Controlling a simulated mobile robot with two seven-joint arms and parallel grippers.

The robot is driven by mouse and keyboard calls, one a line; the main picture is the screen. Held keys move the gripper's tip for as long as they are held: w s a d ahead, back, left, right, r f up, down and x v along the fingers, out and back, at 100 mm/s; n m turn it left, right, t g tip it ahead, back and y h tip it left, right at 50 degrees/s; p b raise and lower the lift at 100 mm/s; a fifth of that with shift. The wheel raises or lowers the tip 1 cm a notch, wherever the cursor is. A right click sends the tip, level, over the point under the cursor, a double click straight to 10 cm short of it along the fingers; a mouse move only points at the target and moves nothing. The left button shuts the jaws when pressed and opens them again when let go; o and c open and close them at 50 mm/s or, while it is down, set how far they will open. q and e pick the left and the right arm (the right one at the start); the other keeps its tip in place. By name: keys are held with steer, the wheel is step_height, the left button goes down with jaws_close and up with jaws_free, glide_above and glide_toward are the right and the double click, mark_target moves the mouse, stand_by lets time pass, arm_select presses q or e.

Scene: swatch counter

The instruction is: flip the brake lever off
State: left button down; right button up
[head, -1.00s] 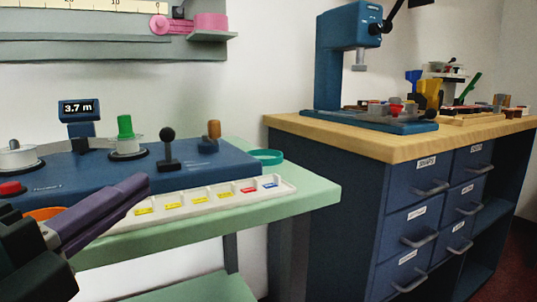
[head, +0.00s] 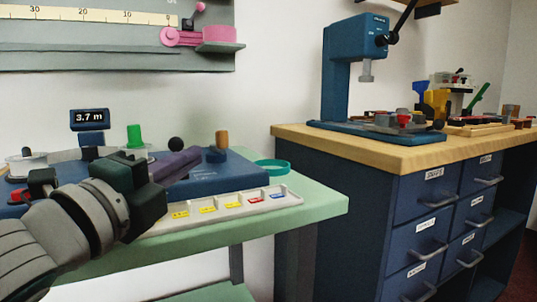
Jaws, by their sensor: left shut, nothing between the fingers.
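The blue console (head: 245,180) on the pale green table carries a lever with a black ball top (head: 176,144) and a short post with a brown knob (head: 222,139). No label shows which is the brake lever. My left gripper (head: 196,156), with purple fingers, is shut and empty. Its fingers point right over the console, in front of the black ball's stem, which they hide; I cannot tell whether they touch it. The tips are just left of the brown-knobbed post's base. My right gripper is not in view.
A green-capped spool (head: 134,136) and a display reading 3.7 m (head: 88,119) stand left of the black ball. A white tray of colored labels (head: 285,197) lies along the console's front. A teal ring (head: 272,167) lies right of it. A wood-topped drawer cabinet (head: 300,134) stands further right.

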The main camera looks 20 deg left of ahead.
arm_select(q)
steer(key=shift+w+a+r, duration=0.15)
steer(key=shift+a+r, duration=0.05)
steer(key=shift+a, duration=0.8)
